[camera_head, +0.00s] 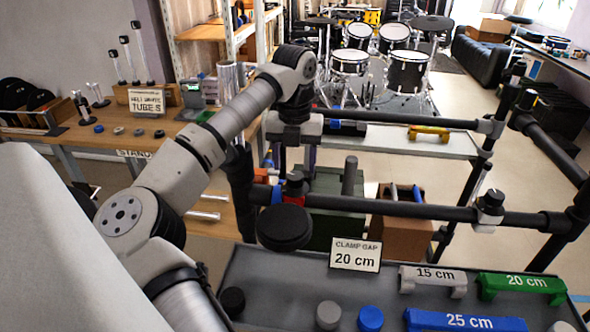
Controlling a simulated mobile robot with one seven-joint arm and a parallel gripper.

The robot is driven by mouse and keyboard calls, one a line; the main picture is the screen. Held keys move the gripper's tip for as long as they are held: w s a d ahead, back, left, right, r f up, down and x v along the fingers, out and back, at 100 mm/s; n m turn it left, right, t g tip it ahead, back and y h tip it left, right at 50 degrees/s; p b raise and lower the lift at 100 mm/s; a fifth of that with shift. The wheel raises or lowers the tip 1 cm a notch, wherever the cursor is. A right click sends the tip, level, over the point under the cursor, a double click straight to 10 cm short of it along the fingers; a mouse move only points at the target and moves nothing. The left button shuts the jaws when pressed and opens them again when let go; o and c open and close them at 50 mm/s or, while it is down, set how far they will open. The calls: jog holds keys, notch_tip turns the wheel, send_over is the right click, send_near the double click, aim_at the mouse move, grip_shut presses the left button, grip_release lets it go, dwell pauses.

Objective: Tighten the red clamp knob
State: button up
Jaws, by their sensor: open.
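A clamp with a red part (294,197) sits on the lower black rack bar (410,207), just left of the frame's middle. A dark cap shows on top of it, and a blue piece shows at its left. A round black pad (284,228) is in front and below, hiding part of the clamp. My gripper (296,160) points down above this clamp with its jaws open, one finger to each side. Whether a finger touches the clamp cannot be told.
A second clamp with a dark knob (489,203) is farther right on the bar. The grey front tray (290,280) holds a "CLAMP GAP 20 cm" sign (356,255), a grey 15 cm spacer (433,281), a green 20 cm spacer (522,288) and a blue 25 cm spacer (465,321).

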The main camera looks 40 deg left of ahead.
aim_at(294, 175)
jog(key=shift+f, duration=1.7)
jog(key=c, duration=1)
jog(key=m, duration=0.5)
jog(key=shift+m+b, duration=0.3)
jog(key=m, duration=0.6)
jog(key=shift+m, duration=0.4)
